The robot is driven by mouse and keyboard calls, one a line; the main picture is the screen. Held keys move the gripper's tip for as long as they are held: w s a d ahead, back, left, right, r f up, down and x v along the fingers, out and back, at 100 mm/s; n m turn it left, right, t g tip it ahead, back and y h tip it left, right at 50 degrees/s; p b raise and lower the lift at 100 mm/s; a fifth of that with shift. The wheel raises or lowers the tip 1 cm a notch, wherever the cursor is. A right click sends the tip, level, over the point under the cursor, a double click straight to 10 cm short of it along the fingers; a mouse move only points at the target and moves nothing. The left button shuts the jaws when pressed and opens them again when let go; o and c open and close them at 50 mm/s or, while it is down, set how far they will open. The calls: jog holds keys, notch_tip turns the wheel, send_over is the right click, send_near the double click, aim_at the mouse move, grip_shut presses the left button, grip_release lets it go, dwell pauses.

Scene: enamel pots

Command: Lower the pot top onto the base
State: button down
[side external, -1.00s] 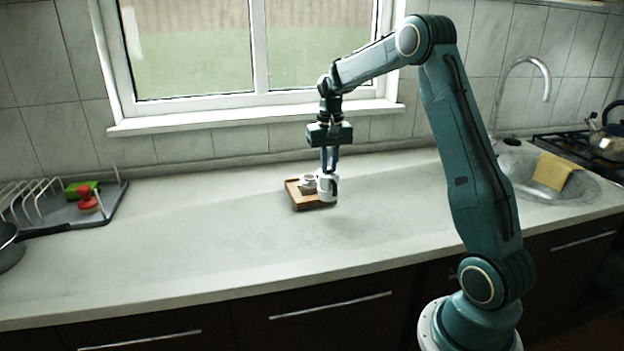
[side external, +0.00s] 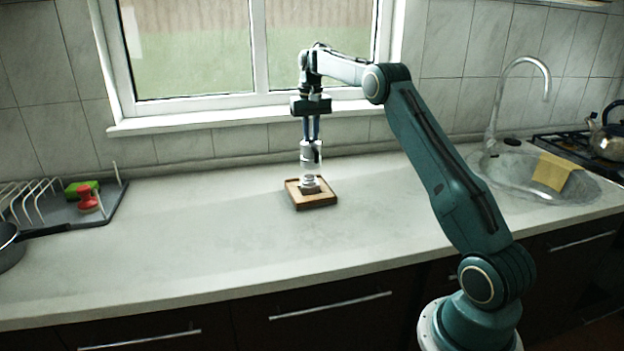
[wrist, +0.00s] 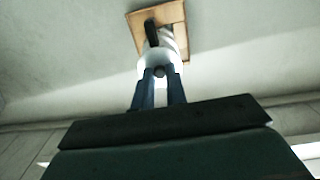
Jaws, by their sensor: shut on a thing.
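My gripper (side external: 311,138) is shut on the white pot top (side external: 309,157), which has a dark handle on its side. It holds the top upright above the small pale pot base (side external: 310,184). The base stands on a square wooden tray (side external: 325,200). In the side view the top's lower end is close over the base; I cannot tell whether they touch. In the wrist view my fingers (wrist: 160,74) grip the white top (wrist: 146,65), its dark handle (wrist: 151,33) pointing towards the tray (wrist: 174,14).
The pale counter is clear around the tray. A dish rack (side external: 50,205) with a green sponge and a red item is at left, beside a dark pan (side external: 8,250). The window sill (side external: 180,121) runs behind. A sink (side external: 560,190) with a yellow cloth lies at right.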

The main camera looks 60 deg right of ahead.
aim_at(309, 152)
jog(key=shift+w+d+r, duration=0.35)
jog(key=shift+w, duration=0.1)
jog(key=shift+f, duration=0.2)
jog(key=shift+f, duration=2)
jog(key=shift+f, duration=1.55)
dwell(1.0)
jog(key=c, duration=1.3)
grip_release()
jog(key=shift+c, duration=0.2)
jog(key=shift+r, duration=5.95)
